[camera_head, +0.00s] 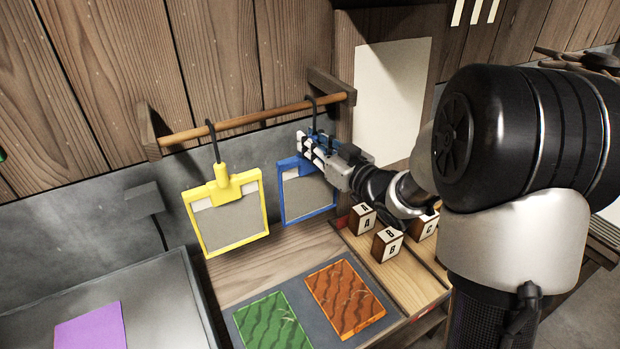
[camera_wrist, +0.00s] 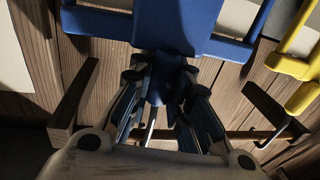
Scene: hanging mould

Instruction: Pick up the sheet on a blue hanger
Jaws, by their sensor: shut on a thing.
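The blue hanger (camera_head: 308,217) hangs from a wooden rod (camera_head: 254,119) by a dark hook, with a grey sheet (camera_head: 305,196) inside its frame. My gripper (camera_head: 316,148) is at the top of the blue hanger, shut on its blue neck. In the wrist view the fingers of my gripper (camera_wrist: 166,100) close on both sides of the neck below the wide blue hanger body (camera_wrist: 180,22). The hook is partly hidden by the gripper in the head view.
A yellow hanger (camera_head: 227,212) with a grey sheet hangs to the left on the same rod. Lettered blocks (camera_head: 387,244) stand below right. Green (camera_head: 273,323) and orange (camera_head: 345,298) patterned sheets lie on a dark mat. A grey basin (camera_head: 165,300) with a purple sheet (camera_head: 89,327) is at lower left.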

